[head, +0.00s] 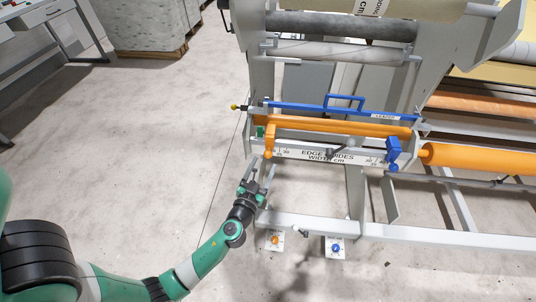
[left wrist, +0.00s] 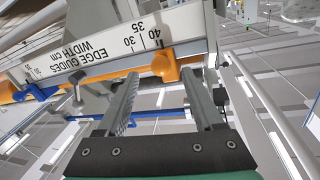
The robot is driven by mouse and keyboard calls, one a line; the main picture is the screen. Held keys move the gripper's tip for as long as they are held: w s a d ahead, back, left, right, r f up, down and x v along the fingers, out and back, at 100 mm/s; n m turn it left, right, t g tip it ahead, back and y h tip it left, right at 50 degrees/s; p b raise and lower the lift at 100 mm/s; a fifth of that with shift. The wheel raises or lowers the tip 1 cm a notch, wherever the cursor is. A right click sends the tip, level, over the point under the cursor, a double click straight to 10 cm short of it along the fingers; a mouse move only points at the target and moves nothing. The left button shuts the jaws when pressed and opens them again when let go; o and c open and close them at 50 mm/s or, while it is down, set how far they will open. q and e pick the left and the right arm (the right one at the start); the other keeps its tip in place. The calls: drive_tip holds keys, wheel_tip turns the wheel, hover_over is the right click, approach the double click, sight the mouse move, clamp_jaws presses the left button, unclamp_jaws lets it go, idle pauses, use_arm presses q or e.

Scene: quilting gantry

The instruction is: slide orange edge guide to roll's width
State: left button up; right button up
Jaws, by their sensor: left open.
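The orange edge guide (head: 269,140) hangs at the left end of the white scale bar (head: 325,155), which reads "EDGE GUIDES WIDTH cm". In the left wrist view the orange guide's knob (left wrist: 165,66) is near the 40 mark, beyond and between my fingertips. My left gripper (head: 260,172) is open and empty, just below the guide and apart from it. The blue edge guide (head: 394,150) is at the bar's right end. An orange roll (head: 335,126) lies behind the bar. A pale roll (head: 370,8) at the top carries a partly cut-off "cm" label. My right gripper is not in view.
A blue bar marked "LEADER" (head: 340,111) with a handle runs above the orange roll.

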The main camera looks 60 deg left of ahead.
sight(268, 154)
use_arm(q)
drive_tip(key=x, duration=0.6)
drive_tip(key=shift+s, duration=0.1)
clamp_jaws()
idle(1.1)
